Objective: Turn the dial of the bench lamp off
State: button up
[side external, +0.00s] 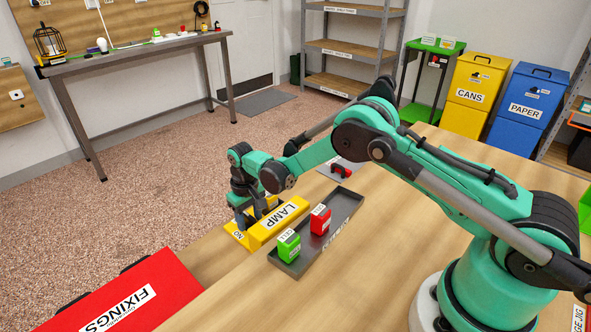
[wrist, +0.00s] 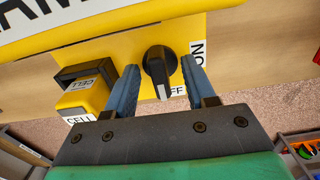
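The yellow bench lamp (side external: 278,221), marked LAMP, lies on the wooden bench. Its black dial (wrist: 157,68) shows in the wrist view, on the yellow face. The dial's white pointer mark points down in that picture, beside a partly hidden label whose letters FF show. An ON label (wrist: 198,50) is to the right of the dial. My gripper (wrist: 160,88) is open, with one blue-grey finger on each side of the dial. A gap shows on both sides. In the side view my gripper (side external: 252,217) is down at the lamp, and the dial is hidden.
A yellow block marked CELL (wrist: 82,98) sits in a black holder left of the dial. Beside the lamp, a dark tray (side external: 343,214) holds a green block (side external: 289,246) and a red block (side external: 320,220). A red FIXINGS box (side external: 150,275) stands at the front left.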

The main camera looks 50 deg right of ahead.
aim_at(249, 216)
jog(key=shift+r, duration=2.8)
jog(key=shift+r, duration=0.4)
jog(key=s+d+r+t, duration=0.1)
jog(key=s+r+t, duration=0.35)
jog(key=r, duration=0.95)
jog(key=s+d+r+t, duration=0.1)
jog(key=s+t, duration=0.1)
jog(key=s, duration=1.1)
jog(key=shift+s+r+t, duration=0.25)
jog(key=shift+t, duration=0.1)
